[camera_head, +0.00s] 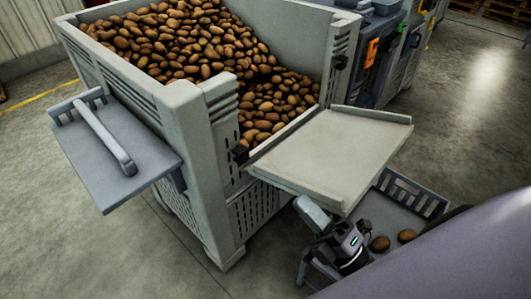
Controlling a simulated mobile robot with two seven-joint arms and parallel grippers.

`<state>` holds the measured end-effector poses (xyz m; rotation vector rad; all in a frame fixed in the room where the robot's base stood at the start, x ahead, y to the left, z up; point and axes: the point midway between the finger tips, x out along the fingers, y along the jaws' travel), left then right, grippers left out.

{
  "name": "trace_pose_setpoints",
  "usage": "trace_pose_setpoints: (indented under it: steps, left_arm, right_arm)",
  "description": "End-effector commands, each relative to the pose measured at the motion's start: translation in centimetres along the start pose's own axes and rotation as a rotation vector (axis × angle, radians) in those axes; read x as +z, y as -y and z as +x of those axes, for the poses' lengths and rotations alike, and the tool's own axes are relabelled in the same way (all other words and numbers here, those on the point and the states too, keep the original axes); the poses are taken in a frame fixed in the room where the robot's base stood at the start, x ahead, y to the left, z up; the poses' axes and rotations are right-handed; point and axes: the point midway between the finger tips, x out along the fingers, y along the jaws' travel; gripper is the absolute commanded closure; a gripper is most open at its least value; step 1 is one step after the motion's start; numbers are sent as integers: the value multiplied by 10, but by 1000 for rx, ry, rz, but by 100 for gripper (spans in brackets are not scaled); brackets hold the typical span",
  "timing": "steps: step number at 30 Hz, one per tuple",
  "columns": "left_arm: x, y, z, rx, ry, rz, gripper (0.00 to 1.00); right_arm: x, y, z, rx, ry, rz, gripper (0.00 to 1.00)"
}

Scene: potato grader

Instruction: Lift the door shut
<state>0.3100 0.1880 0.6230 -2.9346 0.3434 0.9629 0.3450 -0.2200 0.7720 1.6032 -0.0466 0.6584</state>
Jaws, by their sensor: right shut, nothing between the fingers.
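The door (334,159) is a pale grey panel on the right side of the big potato crate (191,130). It is folded down and sticks out from the crate, a little tilted, and the crate's side opening is uncovered. My right gripper (318,218) is shut and empty, low beside the door's lower front edge. I cannot tell whether it touches the door. My left gripper is not in view.
Potatoes (205,45) fill the crate up to the opening. A grey shelf with a bar handle (110,139) juts out at the left. Below the door, a grey tray (411,199) holds two potatoes (380,244). Machinery (383,50) stands behind; the floor at front left is clear.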

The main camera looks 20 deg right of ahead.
Motion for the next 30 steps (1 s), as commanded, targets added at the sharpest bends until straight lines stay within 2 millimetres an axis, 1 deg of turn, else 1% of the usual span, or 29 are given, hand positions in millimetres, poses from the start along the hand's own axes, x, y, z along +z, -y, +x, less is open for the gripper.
trace_pose_setpoints:
  steps: [4,12,18,21,24,30]
  left_arm:
    - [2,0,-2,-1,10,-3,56]
    - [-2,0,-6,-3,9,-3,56]
    - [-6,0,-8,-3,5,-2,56]
    - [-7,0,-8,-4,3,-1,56]
    - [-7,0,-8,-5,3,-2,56]
    - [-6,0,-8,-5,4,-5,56]
  right_arm:
    - [0,-1,23,8,0,1,100]
    - [0,-1,79,9,1,4,100]
    - [0,0,113,6,1,5,100]
    - [0,1,124,6,1,6,100]
    - [0,1,132,4,2,6,100]
    - [0,2,136,2,2,6,100]
